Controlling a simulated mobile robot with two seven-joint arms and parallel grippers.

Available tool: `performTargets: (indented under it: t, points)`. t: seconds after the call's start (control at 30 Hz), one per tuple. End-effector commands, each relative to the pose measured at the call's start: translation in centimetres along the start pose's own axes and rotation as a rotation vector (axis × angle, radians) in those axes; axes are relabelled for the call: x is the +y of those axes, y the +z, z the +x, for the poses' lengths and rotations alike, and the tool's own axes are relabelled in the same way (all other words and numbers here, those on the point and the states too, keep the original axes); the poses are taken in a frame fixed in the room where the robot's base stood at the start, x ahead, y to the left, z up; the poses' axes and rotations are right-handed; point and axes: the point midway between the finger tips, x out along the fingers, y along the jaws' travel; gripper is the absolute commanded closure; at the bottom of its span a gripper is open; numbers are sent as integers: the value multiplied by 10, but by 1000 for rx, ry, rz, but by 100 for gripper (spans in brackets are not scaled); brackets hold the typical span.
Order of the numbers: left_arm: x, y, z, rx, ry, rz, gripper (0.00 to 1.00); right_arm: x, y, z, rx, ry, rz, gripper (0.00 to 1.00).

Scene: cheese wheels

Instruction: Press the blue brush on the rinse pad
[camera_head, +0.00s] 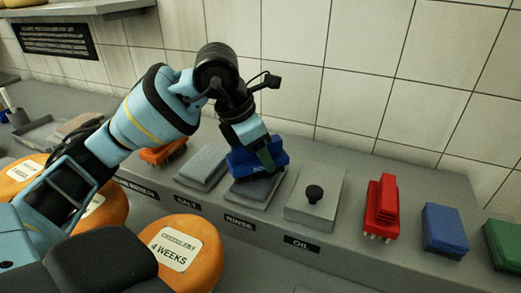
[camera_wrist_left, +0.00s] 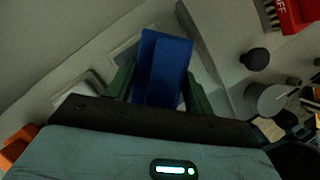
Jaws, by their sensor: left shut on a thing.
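My left gripper (camera_head: 262,158) is shut on the blue brush (camera_head: 241,163), with its green fingers on either side of the brush. The brush is over the grey rinse pad (camera_head: 258,191), above the RINSE label, and its lower side looks to be on or very near the pad. The bristles are hidden, so contact is unclear. In the left wrist view the blue brush (camera_wrist_left: 163,60) sits between the two fingers of the left gripper (camera_wrist_left: 159,85). My right gripper is not in view.
Left of the rinse pad are the salt pad (camera_head: 203,164) and an orange brush (camera_head: 160,154). To the right are an oil box (camera_head: 316,210) with a black knob, a red brush (camera_head: 383,205), a blue block (camera_head: 445,230) and a green block (camera_head: 504,243). Orange cheese wheels (camera_head: 207,262) stand in front.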

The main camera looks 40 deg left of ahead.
Motion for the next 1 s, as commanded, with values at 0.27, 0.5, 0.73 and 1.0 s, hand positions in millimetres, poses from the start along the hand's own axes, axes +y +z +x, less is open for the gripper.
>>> performTargets:
  t: [0.27, 0.5, 0.73, 1.0]
  points:
    - [0, -1, 3, -1, 0, 0, 66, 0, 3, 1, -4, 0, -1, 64]
    - [0, -2, 5, -1, 0, 0, 66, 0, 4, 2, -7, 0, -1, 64]
    - [0, -3, 7, -1, 0, 0, 66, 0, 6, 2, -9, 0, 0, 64]
    - [0, -3, 8, 0, 0, 0, 66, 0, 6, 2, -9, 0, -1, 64]
